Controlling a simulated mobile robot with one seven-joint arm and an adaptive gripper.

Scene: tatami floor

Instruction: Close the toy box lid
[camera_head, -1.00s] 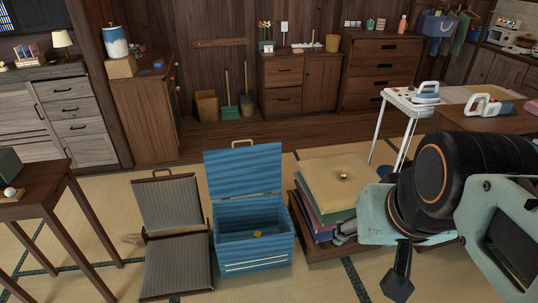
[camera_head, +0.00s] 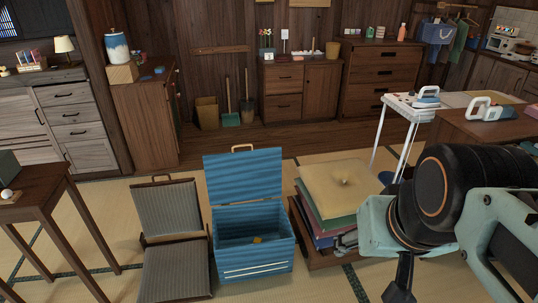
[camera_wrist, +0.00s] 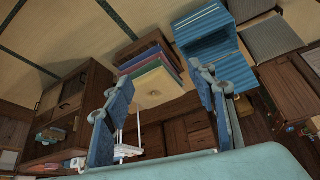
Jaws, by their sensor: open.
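The blue toy box (camera_head: 255,265) stands on the tatami floor in the middle of the head view. Its blue lid (camera_head: 243,178) is raised upright at the back, with a wooden handle on its top edge. A small yellow thing (camera_head: 257,240) lies inside the box. The box also shows upside down in the wrist view (camera_wrist: 210,45). My gripper (camera_wrist: 160,115) is open and empty in the wrist view, with its two blue fingers wide apart. In the head view my arm is at the lower right, well apart from the box, and the fingertips are mostly cut off.
A stack of cushions (camera_head: 335,187) on a low wooden base stands right of the box. A grey legless chair (camera_head: 168,210) is close on its left. A dark wooden table (camera_head: 38,190) stands at the left. Open tatami lies behind the box.

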